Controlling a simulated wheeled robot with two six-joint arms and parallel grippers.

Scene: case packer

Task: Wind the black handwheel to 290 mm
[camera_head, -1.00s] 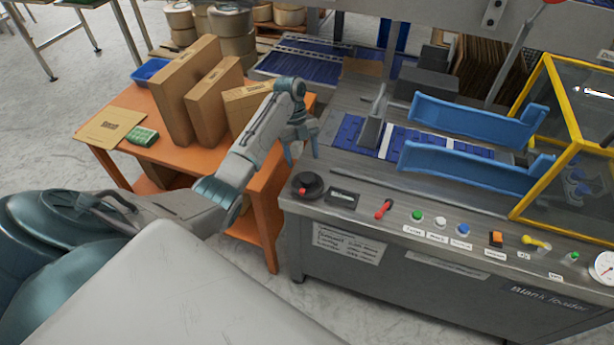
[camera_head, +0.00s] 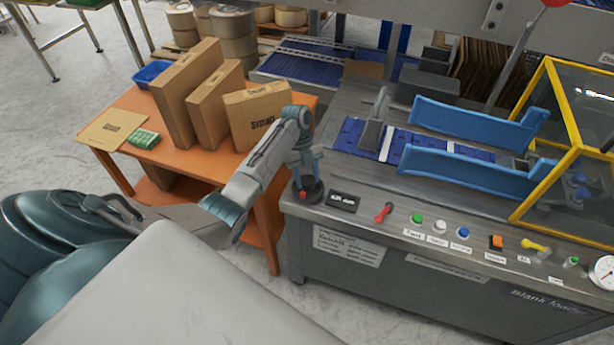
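My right gripper is not in view.
A red lever (camera_head: 383,212), a green button (camera_head: 417,218) and other controls line the front edge. Blue guide rails (camera_head: 465,170) stand behind them. An orange table (camera_head: 215,150) with cardboard boxes is at the left. A yellow-framed guard (camera_head: 545,100) is at the right.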

